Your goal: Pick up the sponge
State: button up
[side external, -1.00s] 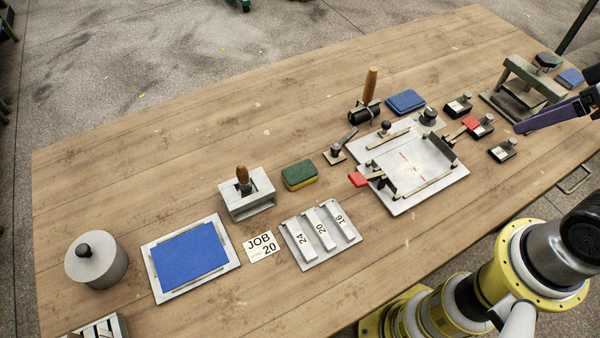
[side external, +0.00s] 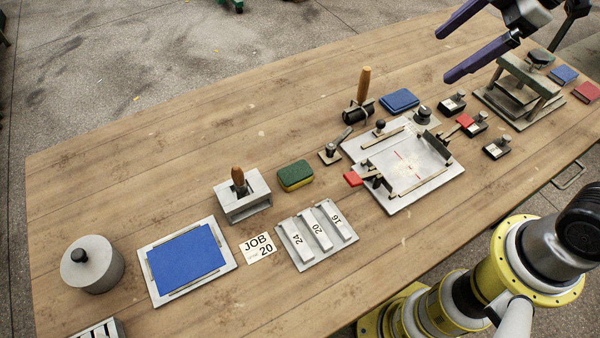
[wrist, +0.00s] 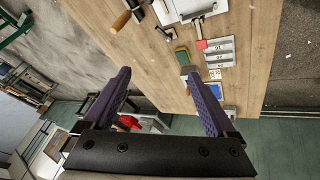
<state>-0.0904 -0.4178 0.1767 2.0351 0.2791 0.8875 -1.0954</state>
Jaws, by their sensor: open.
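The sponge (side external: 295,176) is a small block with a green top and a yellow lower layer. It lies flat on the wooden table in the side view, left of the clamping plate and behind the plate of numbered blocks. It also shows in the wrist view (wrist: 182,56), beyond and between my fingertips. My gripper (side external: 457,48) has purple fingers spread apart with nothing between them. It is high at the upper right of the side view, well away from the sponge. In the wrist view its two fingers (wrist: 158,72) also stand apart.
A block with a wooden-handled tool (side external: 243,198) stands left of the sponge. The numbered-block plate (side external: 309,260) lies in front. The clamping plate (side external: 397,207), an upright wooden-handled roller (side external: 363,100) and a blue pad (side external: 399,99) lie to the right. Bare table lies behind the sponge.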

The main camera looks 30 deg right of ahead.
jog(key=w+a+f+n+g+y, duration=0.1)
jog(key=w+a+f+n+g, duration=0.15)
jog(key=w+a, duration=0.35)
jog(key=n+g, duration=0.3)
send_over(296, 171)
jog(key=d, duration=0.3)
notch_tip(296, 171, down, 21)
jog(key=shift+a+x, duration=0.15)
jog(key=shift+x, duration=1.35)
jog(key=shift+a+x, duration=0.1)
jog(key=shift+x, duration=1.45)
jog(key=shift+w+r, duration=0.1)
jog(key=c, duration=1.4)
jog(key=shift+r+y, duration=0.15)
jog(key=shift+y, duration=0.15)
